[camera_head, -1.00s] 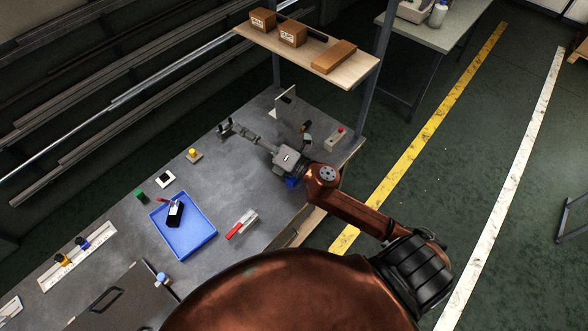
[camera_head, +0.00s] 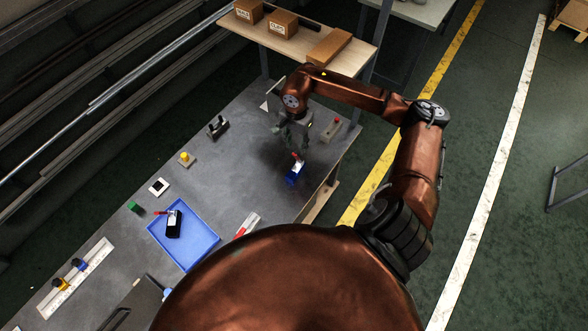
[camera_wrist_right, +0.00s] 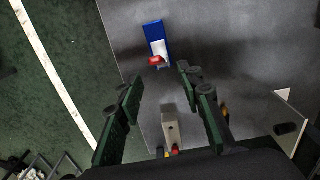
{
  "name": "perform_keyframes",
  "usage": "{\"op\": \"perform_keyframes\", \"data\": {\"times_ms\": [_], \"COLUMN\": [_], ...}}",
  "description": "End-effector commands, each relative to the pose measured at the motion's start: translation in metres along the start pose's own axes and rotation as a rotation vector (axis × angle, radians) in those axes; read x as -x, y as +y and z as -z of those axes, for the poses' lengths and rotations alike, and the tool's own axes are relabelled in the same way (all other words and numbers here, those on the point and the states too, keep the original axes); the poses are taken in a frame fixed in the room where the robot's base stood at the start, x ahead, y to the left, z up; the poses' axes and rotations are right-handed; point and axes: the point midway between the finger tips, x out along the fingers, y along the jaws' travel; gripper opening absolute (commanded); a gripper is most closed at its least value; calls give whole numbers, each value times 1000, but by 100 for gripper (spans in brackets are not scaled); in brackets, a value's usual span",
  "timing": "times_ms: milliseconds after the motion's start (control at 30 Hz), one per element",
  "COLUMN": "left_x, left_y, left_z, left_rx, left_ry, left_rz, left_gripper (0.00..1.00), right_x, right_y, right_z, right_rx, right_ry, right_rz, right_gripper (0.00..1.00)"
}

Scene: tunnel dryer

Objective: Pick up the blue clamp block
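The blue clamp block (camera_head: 292,178) lies on the grey workbench near its right edge, with a light metal part and a red tip on top. In the right wrist view the block (camera_wrist_right: 153,31) is upper centre, beyond the fingertips. My right gripper (camera_head: 295,148) is above the bench, just behind the block in the head view. In the wrist view its dark green fingers (camera_wrist_right: 160,78) are spread apart with nothing between the tips. The gripper and block appear apart. My left gripper is not in view.
A blue tray (camera_head: 197,253) holding a black clamp block (camera_head: 174,226) is left on the bench. A red-handled tool (camera_head: 246,225) lies partly hidden near the front. A small box with a red button (camera_head: 331,130) stands to the right. A wooden shelf (camera_head: 292,46) overhangs the back.

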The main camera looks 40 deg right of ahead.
Motion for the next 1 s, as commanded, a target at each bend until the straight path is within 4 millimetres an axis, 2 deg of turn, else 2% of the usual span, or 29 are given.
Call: {"op": "perform_keyframes", "data": {"times_ms": [367, 500, 767, 1000], "left_x": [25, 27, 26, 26], "left_y": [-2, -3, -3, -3], "left_z": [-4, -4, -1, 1], "left_rx": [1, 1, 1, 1], "left_ry": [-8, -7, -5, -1], "left_rz": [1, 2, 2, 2], "left_gripper": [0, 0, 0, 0], "right_x": [-45, -62, -67, -66], "right_y": [2, 0, 0, 0], "right_z": [-11, -10, -10, -10], "right_rx": [0, 2, 3, 3], "right_ry": [-10, -8, -6, -6], "right_rz": [-1, 2, 2, 3], "right_gripper": [34, 34, 34, 19]}}
